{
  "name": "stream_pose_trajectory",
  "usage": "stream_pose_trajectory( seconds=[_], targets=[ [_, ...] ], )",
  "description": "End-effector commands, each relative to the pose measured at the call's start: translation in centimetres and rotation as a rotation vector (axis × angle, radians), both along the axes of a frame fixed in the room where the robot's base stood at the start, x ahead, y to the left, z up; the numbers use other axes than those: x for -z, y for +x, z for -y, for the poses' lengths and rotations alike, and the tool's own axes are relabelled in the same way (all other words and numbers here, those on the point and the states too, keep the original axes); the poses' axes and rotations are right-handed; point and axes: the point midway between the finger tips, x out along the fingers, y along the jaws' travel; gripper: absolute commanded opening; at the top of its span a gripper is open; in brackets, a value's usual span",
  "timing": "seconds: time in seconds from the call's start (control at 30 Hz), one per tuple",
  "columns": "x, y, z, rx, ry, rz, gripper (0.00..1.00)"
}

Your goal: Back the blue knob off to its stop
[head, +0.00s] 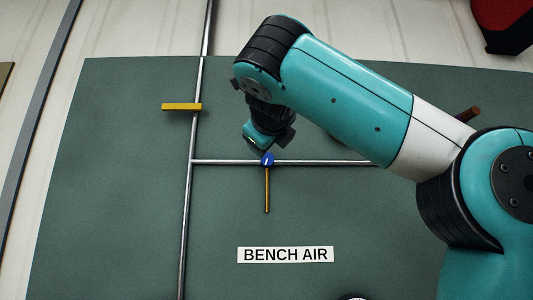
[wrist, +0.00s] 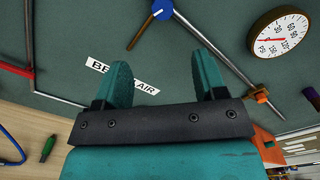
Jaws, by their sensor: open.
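The blue knob (head: 268,160) sits on a thin horizontal metal pipe on the green panel and has a small pale mark on its face. A thin orange-yellow bar (head: 267,192) extends straight down from it in the head view. My gripper (head: 266,143) is just above the knob in that view, its fingers partly hidden. In the wrist view the knob (wrist: 162,9) is at the top edge, partly cut off, beyond my fingertips. My gripper (wrist: 163,72) shows two teal fingers spread apart with nothing between them. It appears apart from the knob.
A "BENCH AIR" label (head: 285,255) is below the knob. A yellow bar (head: 182,107) crosses the vertical pipe (head: 188,220) at left.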

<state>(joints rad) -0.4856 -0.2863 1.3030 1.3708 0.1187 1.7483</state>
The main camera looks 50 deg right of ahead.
Motion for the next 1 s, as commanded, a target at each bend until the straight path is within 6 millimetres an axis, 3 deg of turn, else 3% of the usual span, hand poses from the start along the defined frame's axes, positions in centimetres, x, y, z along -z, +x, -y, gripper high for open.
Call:
stream_pose_trajectory(
  seconds=[0.37,0.77,1.0],
  targets=[
    [-0.1,1.3,2.5,0.021,0.017,0.016,0.65],
    [-0.3,4.8,6.5,0.019,0.017,0.013,0.65],
    [-0.5,7.8,10.0,0.019,0.018,0.010,0.65]
  ],
)
